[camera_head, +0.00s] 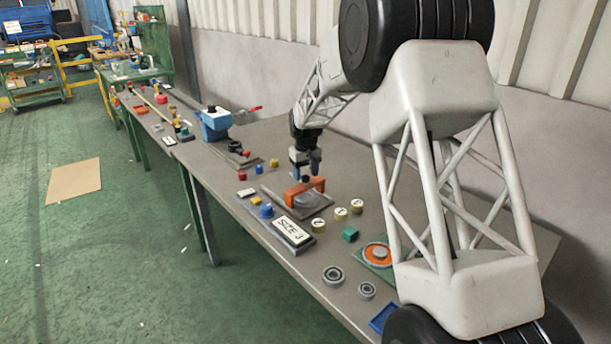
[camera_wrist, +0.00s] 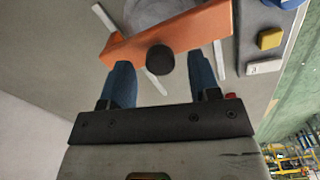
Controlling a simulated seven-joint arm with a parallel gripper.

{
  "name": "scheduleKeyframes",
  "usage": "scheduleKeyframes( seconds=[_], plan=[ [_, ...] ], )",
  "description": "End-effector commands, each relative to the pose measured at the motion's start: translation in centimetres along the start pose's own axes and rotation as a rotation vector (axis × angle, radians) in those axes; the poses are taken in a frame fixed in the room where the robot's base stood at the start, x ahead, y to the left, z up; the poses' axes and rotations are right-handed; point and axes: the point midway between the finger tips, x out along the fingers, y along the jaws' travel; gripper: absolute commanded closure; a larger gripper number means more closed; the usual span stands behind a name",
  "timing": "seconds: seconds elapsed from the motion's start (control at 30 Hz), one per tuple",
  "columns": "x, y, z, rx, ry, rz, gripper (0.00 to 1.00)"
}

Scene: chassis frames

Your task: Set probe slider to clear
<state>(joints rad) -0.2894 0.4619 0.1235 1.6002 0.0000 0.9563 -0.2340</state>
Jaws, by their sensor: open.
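An orange slider piece (camera_head: 305,187) stands on a dark grey base plate (camera_head: 322,209) in the head view. In the wrist view the orange slider (camera_wrist: 190,28) crosses the top with a dark round knob (camera_wrist: 160,60) on its near side. A grey round disc (camera_head: 309,198) lies by the slider on the plate. My gripper (camera_head: 305,171) points down over the slider with its jaws open. Its blue fingers also show in the wrist view (camera_wrist: 161,75), one on each side of the knob, with gaps visible. Whether the fingertips touch the orange piece is unclear.
A "SIZE 3" block (camera_head: 289,230) stands at the near left of the plate, by a blue knob (camera_head: 266,211). A blue device (camera_head: 214,123) stands farther along the bench.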

Motion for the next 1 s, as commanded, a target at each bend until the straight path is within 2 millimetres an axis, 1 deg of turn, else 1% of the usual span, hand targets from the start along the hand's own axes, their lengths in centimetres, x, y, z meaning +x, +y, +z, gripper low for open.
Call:
scheduleKeyframes(
  seconds=[0.03,0.17,0.47,0.57,0.83,1.0],
  plan=[
    [0.39,0.0,0.0,0.0,-0.001,0.0,0.44],
    [0.92,0.01,-0.01,0.0,0.0,0.0,0.44],
    [1.03,0.0,0.0,0.0,0.0,0.0,0.44],
    [1.03,0.0,0.0,0.0,0.0,0.0,0.57],
    [1.01,0.0,0.0,0.0,0.0,0.0,0.99],
    [1.02,-0.01,-0.06,0.0,0.0,0.0,1.0]
  ],
)
